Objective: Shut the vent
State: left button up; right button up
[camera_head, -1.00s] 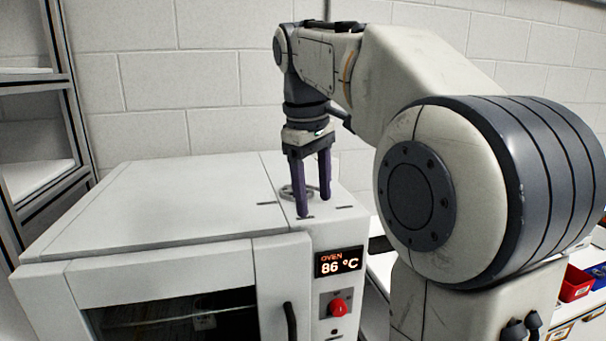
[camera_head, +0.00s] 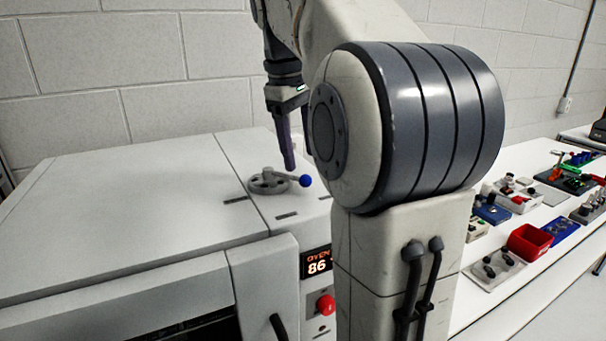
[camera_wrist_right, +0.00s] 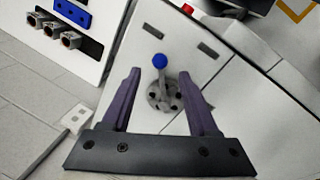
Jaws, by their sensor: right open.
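The vent (camera_head: 268,181) is a grey round piece with holes on top of the white oven, with a lever ending in a blue knob (camera_head: 305,180). My right gripper (camera_head: 290,165) is above and beside the vent, partly hidden by my arm. Its purple fingers (camera_wrist_right: 165,90) are apart with nothing held between them. My left gripper is not in view.
The oven (camera_head: 120,210) has a display (camera_head: 317,262) and a red knob (camera_head: 326,305) on its front. A bench on the right holds a red bin (camera_head: 529,242) and several small parts. A brick wall stands behind. The oven's left top is clear.

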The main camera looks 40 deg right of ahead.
aim_at(305, 175)
jog(key=shift+d+f, duration=0.25)
jog(key=shift+f, duration=1)
jog(key=shift+d+f, duration=0.25)
jog(key=shift+f, duration=1)
grip_shut()
